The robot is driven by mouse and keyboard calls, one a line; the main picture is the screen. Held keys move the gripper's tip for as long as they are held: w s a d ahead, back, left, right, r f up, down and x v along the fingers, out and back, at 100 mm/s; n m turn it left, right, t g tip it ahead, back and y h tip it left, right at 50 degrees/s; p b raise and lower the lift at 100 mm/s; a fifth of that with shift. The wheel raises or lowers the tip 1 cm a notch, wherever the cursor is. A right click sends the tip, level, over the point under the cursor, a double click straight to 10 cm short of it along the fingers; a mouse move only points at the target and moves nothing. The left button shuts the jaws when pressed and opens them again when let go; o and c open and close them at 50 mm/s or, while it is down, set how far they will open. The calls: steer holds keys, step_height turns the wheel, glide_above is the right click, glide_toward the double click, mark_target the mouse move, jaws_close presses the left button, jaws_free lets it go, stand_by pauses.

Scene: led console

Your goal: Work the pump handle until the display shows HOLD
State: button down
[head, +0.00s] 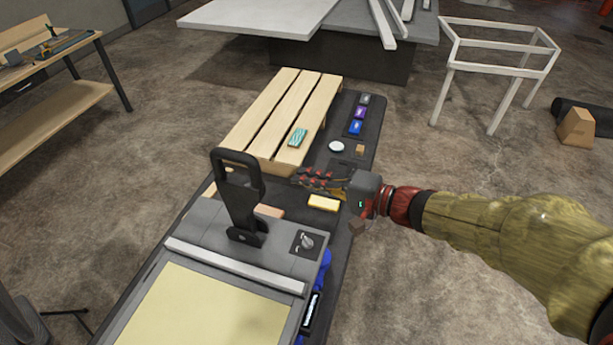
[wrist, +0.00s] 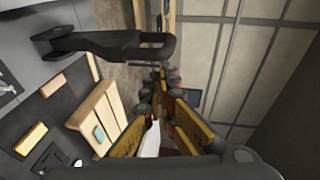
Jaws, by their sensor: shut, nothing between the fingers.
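The black pump handle (head: 240,192) stands roughly upright on the grey console (head: 205,225), its looped grip at the top. In the wrist view the handle (wrist: 108,44) reaches across the upper left, with its loop close to the fingertips. My gripper (head: 304,178) is to the right of the handle, with a gap between them in the head view. Its fingers are shut and empty, and they also show in the wrist view (wrist: 160,82). A small dark display (head: 312,309) sits at the console's right side; its text is too small to read.
A yellow block (head: 323,203) lies below my gripper. A slatted wooden pallet (head: 262,112) bearing a green striped item (head: 298,137) is behind. A white disc (head: 336,146) and coloured boxes (head: 359,112) lie on the dark bench.

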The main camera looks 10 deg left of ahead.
steer(key=p, duration=0.2)
glide_toward(230, 154)
steer(key=f, duration=0.1)
steer(key=w+f, duration=0.1)
steer(key=f, duration=0.1)
steer(key=shift+w+d+f, duration=0.25)
steer(key=shift+w+f, duration=0.1)
steer(key=a+h, duration=0.1)
steer(key=a, duration=0.1)
steer(key=a+r+p, duration=0.1)
steer(key=a, duration=0.2)
steer(key=a+r+h, duration=0.1)
steer(key=a, duration=0.2)
steer(key=shift+w+a+r+g+h+p, duration=0.2)
steer(key=shift+w+g+h+p, duration=0.1)
steer(key=shift+p, duration=0.1)
steer(key=a+f+h+p, duration=0.1)
steer(key=a+p, duration=0.3)
steer(key=a, duration=0.7)
steer(key=shift+w+n+h+p, duration=0.4)
steer(key=shift+w+h, duration=0.05)
steer(key=shift+h, duration=0.35)
steer(key=shift+s+a, duration=0.1)
